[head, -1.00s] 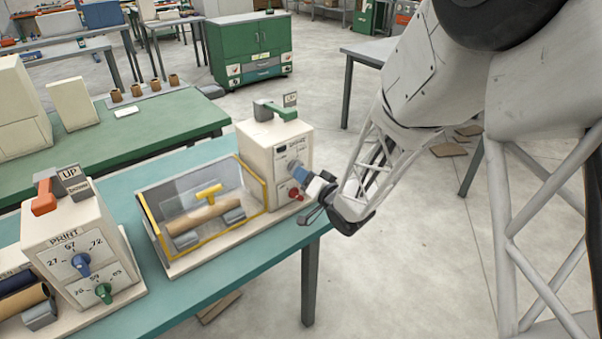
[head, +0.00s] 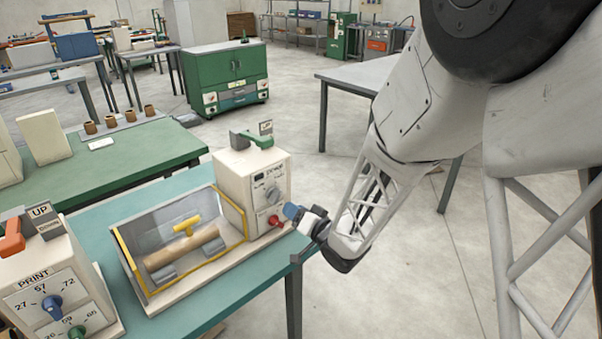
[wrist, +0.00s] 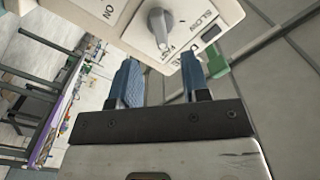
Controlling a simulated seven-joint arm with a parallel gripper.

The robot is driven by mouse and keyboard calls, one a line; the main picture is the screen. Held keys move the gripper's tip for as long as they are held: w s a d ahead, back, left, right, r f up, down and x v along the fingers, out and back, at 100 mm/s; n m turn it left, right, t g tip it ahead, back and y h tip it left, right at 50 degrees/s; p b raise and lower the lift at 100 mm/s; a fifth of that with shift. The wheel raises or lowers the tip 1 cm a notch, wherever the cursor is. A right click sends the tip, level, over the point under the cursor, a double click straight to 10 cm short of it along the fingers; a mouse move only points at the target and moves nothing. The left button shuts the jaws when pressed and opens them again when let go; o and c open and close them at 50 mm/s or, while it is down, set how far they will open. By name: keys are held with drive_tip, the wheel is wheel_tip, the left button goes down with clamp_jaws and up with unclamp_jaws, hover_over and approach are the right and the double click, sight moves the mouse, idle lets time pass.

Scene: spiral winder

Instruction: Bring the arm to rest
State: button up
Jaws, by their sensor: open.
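My gripper (head: 291,212) is in the head view, in front of the right end of the winder (head: 252,185), a cream box with a grey knob, a red knob and a green lever on top. The grey knob (wrist: 160,25) is beyond the fingertips, on a face marked SLOW and FAST.
The winder's yellow-framed tray (head: 150,291) holds a brown roll (head: 183,247) on the teal table (head: 95,230). A PRINT box (head: 45,285) with blue and green knobs stands at left. A green cabinet (head: 226,78) is behind. Open floor lies to the right.

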drive_tip(key=s+d+r+m+g+h, duration=0.1)
drive_tip(key=s+d+r+h, duration=0.4)
drive_tip(key=d, duration=0.3)
drive_tip(key=s+d+r+g+h, duration=0.1)
drive_tip(key=s+d+r+h, duration=0.1)
drive_tip(key=d+r+h, duration=0.55)
drive_tip(key=s+d+r+g, duration=0.2)
drive_tip(key=s+d+g, duration=0.1)
drive_tip(key=s, duration=1)
drive_tip(key=s+d+r+g, duration=0.2)
drive_tip(key=s+d+g, duration=0.2)
drive_tip(key=s, duration=0.9)
drive_tip(key=shift+g, duration=0.6)
drive_tip(key=shift+w+d+h, duration=0.1)
drive_tip(key=shift+w+h, duration=0.05)
drive_tip(key=shift+h, duration=0.1)
